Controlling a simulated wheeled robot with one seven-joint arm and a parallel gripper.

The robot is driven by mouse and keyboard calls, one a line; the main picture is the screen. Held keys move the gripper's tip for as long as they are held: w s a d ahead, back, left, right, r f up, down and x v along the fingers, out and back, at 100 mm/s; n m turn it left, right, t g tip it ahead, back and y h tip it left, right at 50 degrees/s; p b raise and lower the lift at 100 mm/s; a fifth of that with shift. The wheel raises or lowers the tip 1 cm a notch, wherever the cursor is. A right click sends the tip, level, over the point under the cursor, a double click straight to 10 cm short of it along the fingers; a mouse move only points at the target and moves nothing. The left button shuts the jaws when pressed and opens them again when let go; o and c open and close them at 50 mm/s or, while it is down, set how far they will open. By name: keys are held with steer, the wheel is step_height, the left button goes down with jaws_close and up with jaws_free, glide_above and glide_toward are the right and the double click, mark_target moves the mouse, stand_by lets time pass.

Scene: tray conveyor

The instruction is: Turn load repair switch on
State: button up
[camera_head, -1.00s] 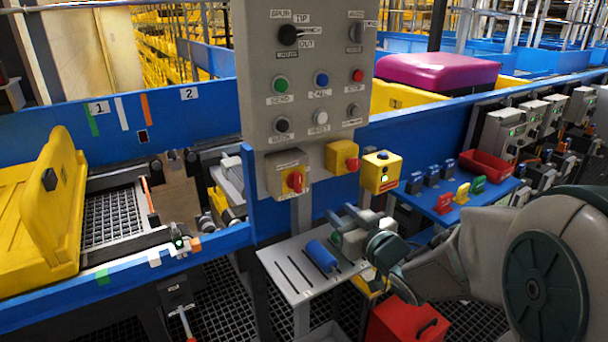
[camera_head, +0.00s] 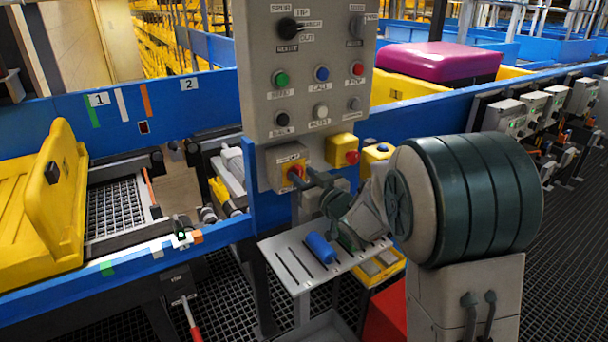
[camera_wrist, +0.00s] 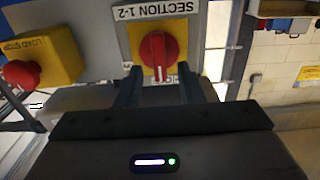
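A red rotary switch (camera_wrist: 158,50) on a yellow plate fills the upper middle of the wrist view, with its handle bar upright in the picture. The label above it reads "SECTION 1-2"; smaller lettering below is partly hidden. In the head view the switch (camera_head: 296,171) is on a grey box below the control panel (camera_head: 308,100). My gripper (camera_wrist: 159,78) is open and empty, its two dark fingers pointing at the switch, one on each side below the knob. In the head view my gripper (camera_head: 303,181) overlaps the switch, so contact is unclear. No label reading "load repair" is legible.
A yellow box with a red button (camera_wrist: 25,72), labelled "LOAD STOP", is close to the left in the wrist view. A grey shelf (camera_head: 282,252) with a blue cylinder (camera_head: 320,247) lies below my gripper. A yellow tray (camera_head: 45,215) sits on the conveyor at left.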

steer(key=shift+w+a, duration=0.25)
jaws_close()
steer(key=shift+d, duration=0.1)
steer(key=shift+w+d+f+m+p, duration=0.2)
steer(key=shift+m+p, duration=0.5)
steer(key=shift+m, duration=2.3)
steer(key=shift+w+d+f+m+p, duration=0.2)
steer(key=shift+m+p, duration=0.55)
steer(key=shift+m, duration=2.25)
steer(key=shift+d+f+m+p, duration=0.2)
steer(key=shift+m+p, duration=0.5)
steer(key=shift+m, duration=2.3)
steer(key=shift+a+f, duration=0.1)
